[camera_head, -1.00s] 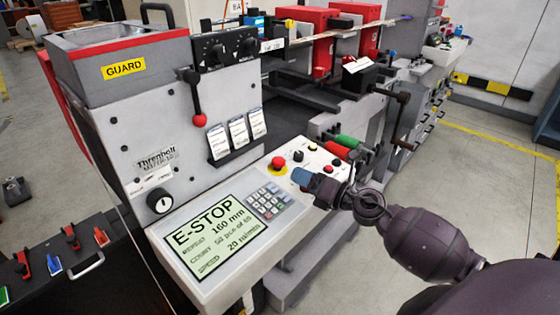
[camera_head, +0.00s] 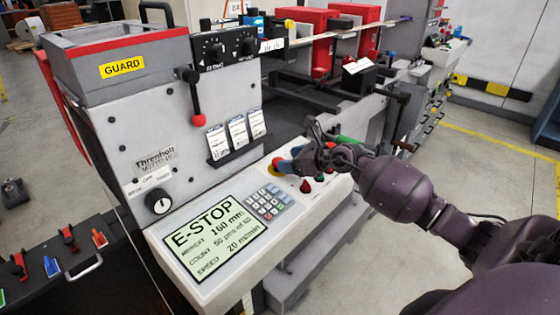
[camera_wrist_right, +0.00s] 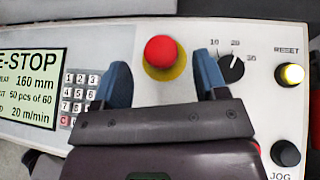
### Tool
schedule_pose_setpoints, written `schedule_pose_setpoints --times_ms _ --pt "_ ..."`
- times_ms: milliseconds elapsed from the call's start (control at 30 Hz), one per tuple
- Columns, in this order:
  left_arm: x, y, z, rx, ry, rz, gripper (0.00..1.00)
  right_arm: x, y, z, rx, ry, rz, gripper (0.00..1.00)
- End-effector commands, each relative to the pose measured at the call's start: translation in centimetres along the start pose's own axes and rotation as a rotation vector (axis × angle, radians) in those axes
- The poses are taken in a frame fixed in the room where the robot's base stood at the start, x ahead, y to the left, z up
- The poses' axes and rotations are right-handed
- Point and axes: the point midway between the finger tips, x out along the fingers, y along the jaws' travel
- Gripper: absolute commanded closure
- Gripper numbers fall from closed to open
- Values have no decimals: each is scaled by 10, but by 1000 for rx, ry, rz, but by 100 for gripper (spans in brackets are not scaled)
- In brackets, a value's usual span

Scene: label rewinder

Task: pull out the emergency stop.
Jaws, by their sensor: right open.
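The emergency stop is a red mushroom button (camera_head: 276,162) on a yellow disc, on the light control panel (camera_head: 215,275). In the right wrist view the red button (camera_wrist_right: 160,51) is seen from above, between the blue fingertips and slightly beyond them. My right gripper (camera_head: 287,165) is open, with a finger on either side of the button; it also shows in the right wrist view (camera_wrist_right: 162,70). In the head view the gripper partly covers the button. My left gripper is not in view.
The screen (camera_head: 211,238) reads E-STOP. A keypad (camera_wrist_right: 80,92) lies left of the fingers. A black dial (camera_wrist_right: 231,68) is close to the right finger, with a lit RESET button (camera_wrist_right: 290,74) and a black JOG button (camera_wrist_right: 286,153) farther right. A red-knobbed lever (camera_head: 198,119) hangs above.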

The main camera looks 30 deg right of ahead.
Motion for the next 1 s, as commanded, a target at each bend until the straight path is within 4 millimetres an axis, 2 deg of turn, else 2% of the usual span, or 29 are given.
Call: schedule_pose_setpoints --times_ms 100,300,700,1000 --pt "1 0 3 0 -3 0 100 19 1 0 1 0 1 34" --pt "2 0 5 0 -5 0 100 37 0 0 1 -1 0 34" --pt "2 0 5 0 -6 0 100 42 0 0 0 0 0 35" --pt "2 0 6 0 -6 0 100 41 0 0 0 0 0 81"
